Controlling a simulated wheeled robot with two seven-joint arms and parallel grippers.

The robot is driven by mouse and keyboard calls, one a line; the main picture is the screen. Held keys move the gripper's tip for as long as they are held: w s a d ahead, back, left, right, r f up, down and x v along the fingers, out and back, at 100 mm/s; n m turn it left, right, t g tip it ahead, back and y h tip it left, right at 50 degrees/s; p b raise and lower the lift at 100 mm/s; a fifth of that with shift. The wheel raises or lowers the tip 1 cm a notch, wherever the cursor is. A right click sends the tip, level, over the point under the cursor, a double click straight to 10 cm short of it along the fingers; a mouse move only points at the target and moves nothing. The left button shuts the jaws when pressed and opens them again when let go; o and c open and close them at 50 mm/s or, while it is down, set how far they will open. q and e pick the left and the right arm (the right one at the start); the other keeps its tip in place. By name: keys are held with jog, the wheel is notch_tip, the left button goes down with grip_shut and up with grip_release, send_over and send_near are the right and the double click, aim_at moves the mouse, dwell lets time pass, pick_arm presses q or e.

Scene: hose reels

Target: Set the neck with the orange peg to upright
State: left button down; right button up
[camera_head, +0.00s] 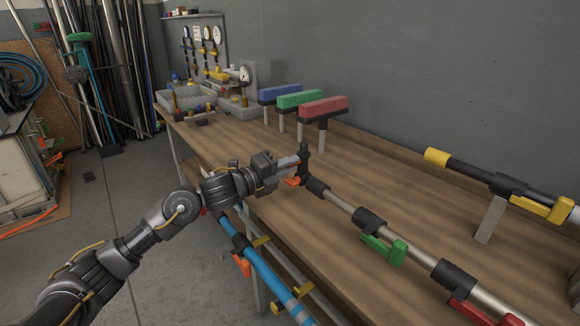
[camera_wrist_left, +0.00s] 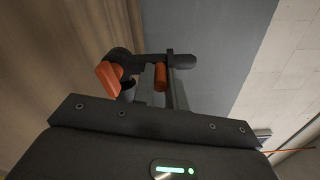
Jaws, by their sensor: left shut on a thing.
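The neck with the orange peg (camera_head: 304,158) is a dark piece at the far end of a grey pole that lies along the bench. In the head view it stands roughly upright, partly hidden by my left gripper (camera_head: 292,163). An orange lever (camera_head: 292,181) shows low beside it. In the left wrist view the dark neck (camera_wrist_left: 183,62) runs sideways across the fingertips. The orange peg (camera_wrist_left: 160,77) is at the fingers, and the orange lever (camera_wrist_left: 108,76) is left of it. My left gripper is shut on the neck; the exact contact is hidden. My right gripper is out of view.
The pole carries a green lever (camera_head: 384,249) and a red lever (camera_head: 484,312). A blue pole (camera_head: 262,270) runs along the front edge. Blue, green and red-topped stands (camera_head: 322,107) are behind the gripper. A yellow-tipped black pole (camera_head: 470,171) lies at right. Bare bench (camera_head: 385,180) lies between.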

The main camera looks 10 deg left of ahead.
pick_arm(q)
jog(key=c, duration=1.4)
grip_release()
